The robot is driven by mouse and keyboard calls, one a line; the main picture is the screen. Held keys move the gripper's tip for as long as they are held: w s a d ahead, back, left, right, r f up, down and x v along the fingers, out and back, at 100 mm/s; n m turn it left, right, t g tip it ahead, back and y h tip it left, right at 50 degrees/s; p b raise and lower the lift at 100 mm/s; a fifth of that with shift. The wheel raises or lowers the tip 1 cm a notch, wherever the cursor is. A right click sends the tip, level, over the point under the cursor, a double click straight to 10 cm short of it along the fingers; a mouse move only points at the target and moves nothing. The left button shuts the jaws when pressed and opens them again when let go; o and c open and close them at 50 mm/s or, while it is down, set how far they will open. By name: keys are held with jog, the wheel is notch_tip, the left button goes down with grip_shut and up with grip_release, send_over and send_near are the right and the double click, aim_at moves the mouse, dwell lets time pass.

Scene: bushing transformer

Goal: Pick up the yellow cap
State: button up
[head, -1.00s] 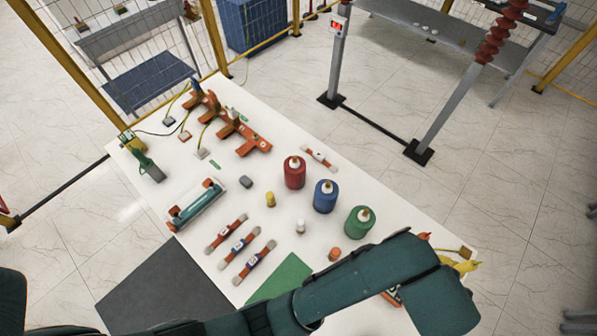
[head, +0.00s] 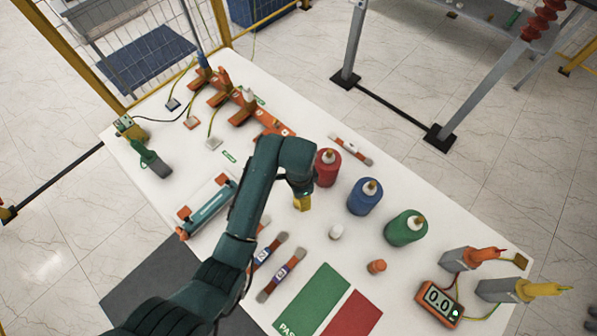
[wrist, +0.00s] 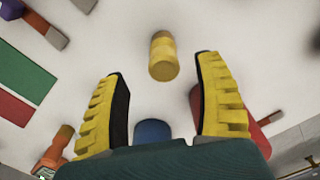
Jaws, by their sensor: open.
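The yellow cap (wrist: 163,56) is a small yellow cylinder on the white table, in the upper middle of the wrist view. In the picture it lies between and slightly beyond my gripper's fingertips, apart from both. My gripper (wrist: 161,70) is open and empty, with its yellow ribbed fingers spread on either side. In the head view my gripper (head: 302,202) points down over the middle of the table, left of the red bottle.
Red (head: 327,167), blue (head: 365,197) and green (head: 406,228) bottles stand to the right. A white cap (head: 336,232) and an orange cap (head: 376,267) stand nearby. Striped bars (head: 277,282) lie in front. A meter (head: 439,302) lies at the right edge.

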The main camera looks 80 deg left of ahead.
jog(key=f, duration=0.7)
jog(key=shift+s+a+f, duration=0.1)
jog(key=shift+a+f, duration=0.1)
grip_shut()
notch_tip(320, 180, up, 11)
jog(key=shift+r+p, duration=0.1)
jog(key=shift+p, duration=0.8)
notch_tip(320, 180, up, 4)
jog(key=p, duration=0.4)
jog(key=shift+p, duration=0.3)
jog(key=shift+f, duration=0.2)
